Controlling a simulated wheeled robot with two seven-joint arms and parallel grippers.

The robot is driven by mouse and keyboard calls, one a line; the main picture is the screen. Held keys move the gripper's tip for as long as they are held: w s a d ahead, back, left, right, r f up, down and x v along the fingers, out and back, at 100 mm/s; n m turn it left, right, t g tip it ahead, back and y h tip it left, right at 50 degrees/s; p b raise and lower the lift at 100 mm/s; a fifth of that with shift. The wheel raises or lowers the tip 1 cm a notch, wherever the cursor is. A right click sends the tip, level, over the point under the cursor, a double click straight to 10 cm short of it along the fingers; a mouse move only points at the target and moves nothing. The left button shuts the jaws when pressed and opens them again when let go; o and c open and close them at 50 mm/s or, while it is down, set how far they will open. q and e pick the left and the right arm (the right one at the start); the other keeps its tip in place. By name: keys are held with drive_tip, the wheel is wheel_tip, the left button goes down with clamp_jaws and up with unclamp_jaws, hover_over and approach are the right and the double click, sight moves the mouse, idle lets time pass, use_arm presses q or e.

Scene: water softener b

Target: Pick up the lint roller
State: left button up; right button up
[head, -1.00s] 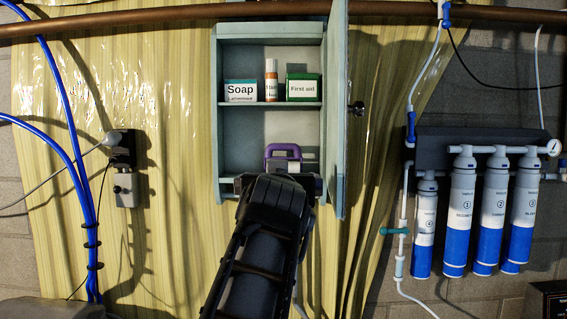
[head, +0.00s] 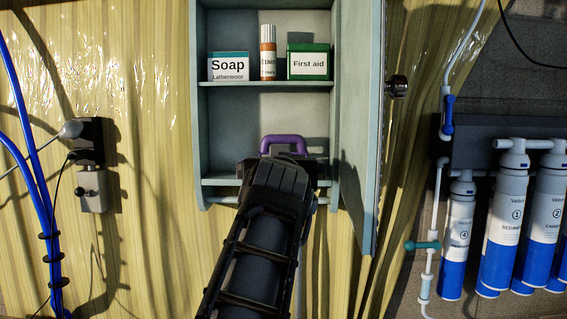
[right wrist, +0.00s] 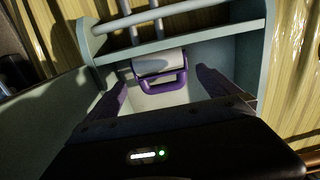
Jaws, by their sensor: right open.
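The lint roller has a purple loop handle and a white roll. It lies in the lower compartment of the wall cabinet (head: 201,115); in the head view its purple handle (head: 282,141) shows just above my right gripper (head: 283,166), and my arm hides most of the rest. In the right wrist view the lint roller (right wrist: 160,67) is between the two fingers of my right gripper (right wrist: 161,82). The fingers are open, one on each side, with gaps to the handle. My left gripper is not in view.
The cabinet door (head: 361,110) stands open on the right. The shelf above holds a soap box (head: 228,66), a small bottle (head: 268,52) and a first aid box (head: 307,62). White pipes run below the cabinet. Several filter cylinders (head: 505,215) hang at the right.

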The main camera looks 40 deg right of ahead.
drive_tip(key=p+x, duration=0.1)
drive_tip(key=x, duration=0.1)
drive_tip(key=shift+w+d, duration=0.2)
drive_tip(key=shift+w, duration=0.05)
drive_tip(key=p+x, duration=0.2)
drive_tip(key=x, duration=0.2)
drive_tip(key=shift+w+d+r+p, duration=0.1)
drive_tip(key=shift+w+d+p, duration=0.2)
drive_tip(key=shift+p, duration=0.05)
drive_tip(key=shift+w+d, duration=0.15)
drive_tip(key=shift+w, duration=0.05)
